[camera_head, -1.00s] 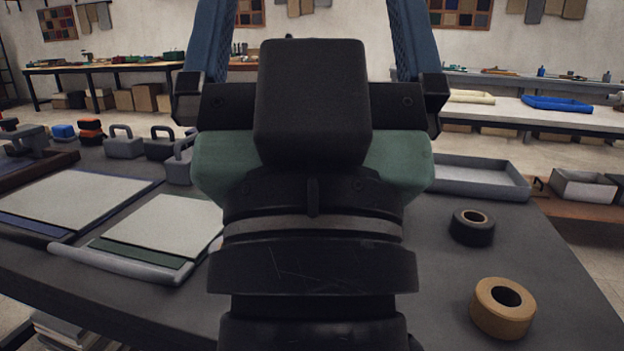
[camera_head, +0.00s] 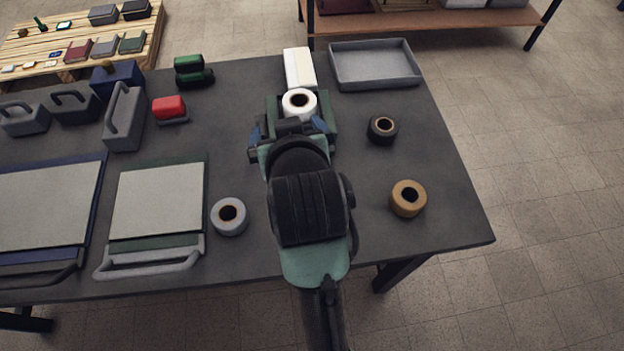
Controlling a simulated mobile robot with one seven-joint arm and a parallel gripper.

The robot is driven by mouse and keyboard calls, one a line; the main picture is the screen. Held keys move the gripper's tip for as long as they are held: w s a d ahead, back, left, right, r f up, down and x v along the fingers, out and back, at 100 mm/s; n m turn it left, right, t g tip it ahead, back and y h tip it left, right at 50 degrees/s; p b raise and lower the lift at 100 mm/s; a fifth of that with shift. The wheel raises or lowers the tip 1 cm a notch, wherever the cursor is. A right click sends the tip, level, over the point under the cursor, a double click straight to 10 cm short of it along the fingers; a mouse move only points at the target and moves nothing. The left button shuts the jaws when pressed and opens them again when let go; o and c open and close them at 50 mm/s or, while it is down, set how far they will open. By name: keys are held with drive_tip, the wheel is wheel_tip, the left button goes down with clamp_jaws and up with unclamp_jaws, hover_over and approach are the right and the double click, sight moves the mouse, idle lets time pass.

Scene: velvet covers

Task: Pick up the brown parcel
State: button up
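I see no brown parcel that I can tell for sure on the grey table (camera_head: 365,245). My gripper (camera_head: 288,130) is over the table's back middle, pointing away from me. Its two blue fingers stand apart, so it looks open, and I see nothing held between them. A dark green thing, partly hidden by my gripper, lies around and under that roll. My arm hides part of the table's middle.
A tan tape roll (camera_head: 408,199), a black roll (camera_head: 382,130) and a grey tray (camera_head: 374,66) are at the right. A white box (camera_head: 299,68) stands behind my gripper. A pale roll (camera_head: 229,215) and a green-edged board (camera_head: 157,201) are left. The front right is clear.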

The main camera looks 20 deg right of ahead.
drive_tip(key=s+f+m+g+y+p, duration=0.1)
drive_tip(key=s+f+g+y+p, duration=0.15)
drive_tip(key=s+g+p, duration=0.6)
drive_tip(key=f, duration=0.4)
drive_tip(key=w+d+f+t, duration=0.1)
drive_tip(key=f, duration=0.4)
drive_tip(key=f+t+h+p, duration=0.1)
drive_tip(key=f, duration=0.3)
drive_tip(key=shift+w+d+f, duration=0.15)
drive_tip(key=shift+w+d, duration=0.05)
drive_tip(key=shift+w, duration=0.1)
drive_tip(key=shift+c, duration=0.2)
drive_tip(key=c, duration=1.4)
